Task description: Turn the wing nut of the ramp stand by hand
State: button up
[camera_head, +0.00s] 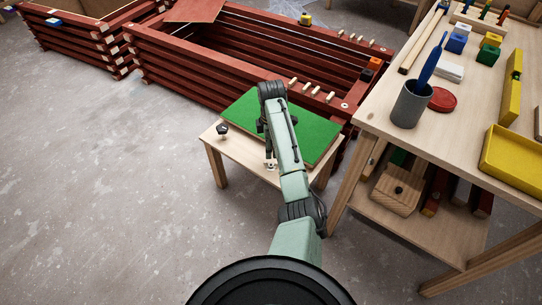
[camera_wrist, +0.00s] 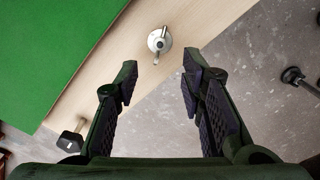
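The wing nut (camera_wrist: 158,41) is a small silver metal piece with wings, standing on the pale wooden top of the ramp stand (camera_wrist: 200,18). In the head view, the wing nut (camera_head: 270,165) shows near the front edge of the stand (camera_head: 240,152), beside my arm. The stand carries a green board (camera_head: 318,138). My gripper (camera_wrist: 160,76) is open and empty. In the wrist view its fingertips are just short of the nut, one to each side, with no contact visible. In the head view my gripper (camera_head: 268,150) is partly hidden by my arm.
A black knob (camera_head: 222,130) stands at the stand's left end. The wrist view shows black knobs at lower left (camera_wrist: 70,141) and far right (camera_wrist: 298,80). A workbench (camera_head: 375,112) with a grey cup (camera_head: 409,106) is close on the right; red battens (camera_head: 190,75) are stacked behind. Floor at left is clear.

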jog(key=shift+r, duration=1.5)
